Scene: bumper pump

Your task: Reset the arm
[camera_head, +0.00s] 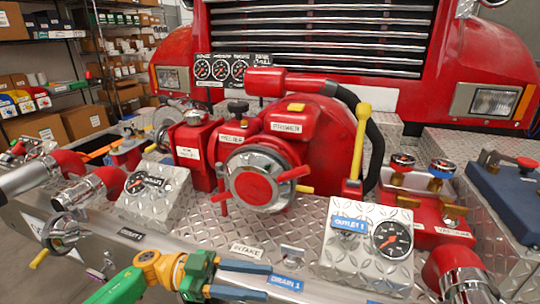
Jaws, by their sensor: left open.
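My left arm (155,270), green and yellow, comes in from the lower left. My left gripper (265,282) has two blue fingers that point right and stand apart, with nothing between them. It shows in front of the bumper's front edge, beside the blue "DRAIN 1" label (285,283). Whether it touches the bumper cannot be told. My right gripper is not in view. The red pump (290,140) stands mid-bumper, with a round silver-rimmed intake cap (258,182) on its front. A yellow-topped lever (361,130) stands upright at its right.
The diamond-plate bumper (310,235) carries an outlet gauge panel (368,240) at right and another gauge panel (152,190) at left. Red-and-silver outlets (92,187) stick out at left, and another (460,275) at lower right. Stocked shelves (90,60) stand behind left.

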